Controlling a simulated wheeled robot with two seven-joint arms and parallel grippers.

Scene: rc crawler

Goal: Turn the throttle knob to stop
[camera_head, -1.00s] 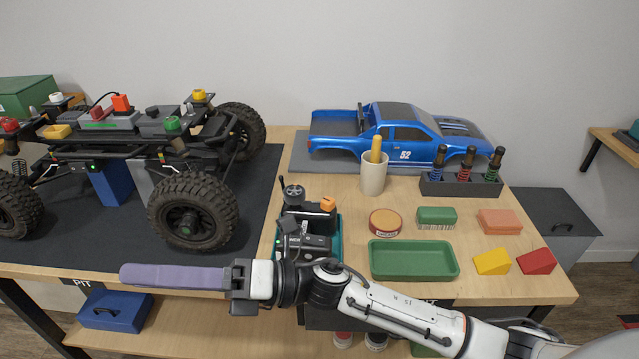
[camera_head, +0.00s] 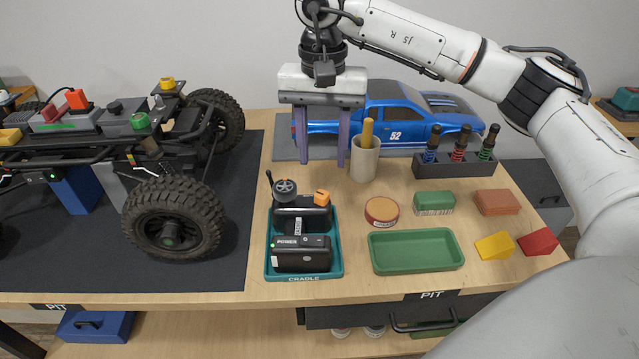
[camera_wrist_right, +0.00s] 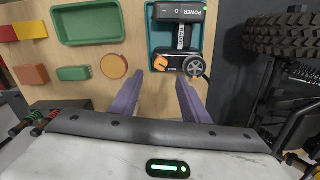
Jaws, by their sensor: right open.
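A black radio transmitter (camera_head: 303,222) with a small wheel (camera_head: 285,188) and an orange part (camera_head: 321,198) sits in the teal cradle (camera_head: 338,262). The wheel (camera_wrist_right: 194,66) and the orange part (camera_wrist_right: 160,63) also show in the right wrist view. No part is labelled as the throttle knob at this size, so I cannot tell which one it is. My right gripper (camera_head: 322,163) points down, open and empty, above and behind the transmitter. Its two purple fingers (camera_wrist_right: 157,88) are apart and clear of the wheel. My left gripper is out of view.
The crawler chassis (camera_head: 110,160) stands on a dark mat at left. A cup (camera_head: 364,162) with a yellow handle and the blue truck body (camera_head: 400,127) are near the gripper. The shock stand (camera_head: 455,165), green tray (camera_head: 415,268) and several small blocks lie to the right.

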